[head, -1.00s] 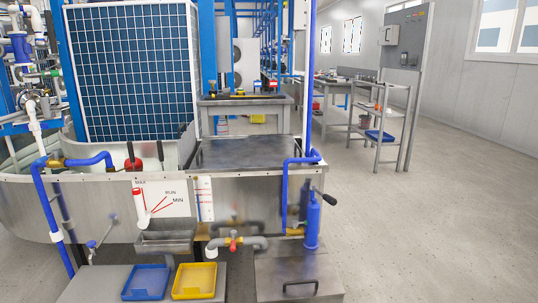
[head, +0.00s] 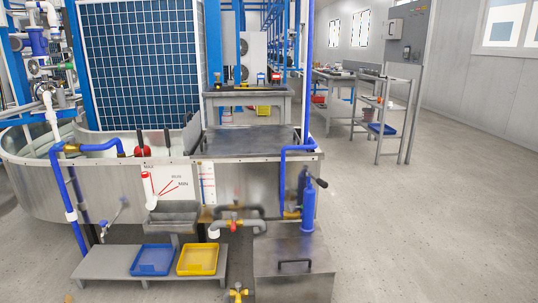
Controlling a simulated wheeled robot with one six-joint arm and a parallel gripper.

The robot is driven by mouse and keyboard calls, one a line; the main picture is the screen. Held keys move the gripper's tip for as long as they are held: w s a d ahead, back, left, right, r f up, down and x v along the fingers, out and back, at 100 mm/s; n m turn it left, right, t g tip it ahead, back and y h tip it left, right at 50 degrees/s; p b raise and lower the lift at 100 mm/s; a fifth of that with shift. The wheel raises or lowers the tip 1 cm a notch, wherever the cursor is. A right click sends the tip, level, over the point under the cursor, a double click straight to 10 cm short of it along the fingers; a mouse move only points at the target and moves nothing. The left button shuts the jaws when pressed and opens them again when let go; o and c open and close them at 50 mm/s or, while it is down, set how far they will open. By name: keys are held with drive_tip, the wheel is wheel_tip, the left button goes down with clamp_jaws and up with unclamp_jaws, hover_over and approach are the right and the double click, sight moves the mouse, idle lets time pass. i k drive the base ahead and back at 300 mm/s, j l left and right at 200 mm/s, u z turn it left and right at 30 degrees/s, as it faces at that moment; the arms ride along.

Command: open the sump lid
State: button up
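A steel box with a flat lid (head: 270,258) stands on the floor at the bottom of the head view, right of centre. A dark bar handle (head: 295,263) is fixed on it near its front edge. The lid looks shut and lies flat. I take this as the sump lid; no label on it can be read. My gripper is not in view.
A blue cylinder with a black-knobbed lever (head: 309,211) stands at the lid's back right. A grey pipe with a red valve (head: 234,224) runs behind left. A blue tray (head: 153,260) and yellow tray (head: 198,259) sit left on a low bench. Floor at right is clear.

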sight(297, 256)
drive_tip(key=i+l+u, duration=0.1)
drive_tip(key=i, duration=1)
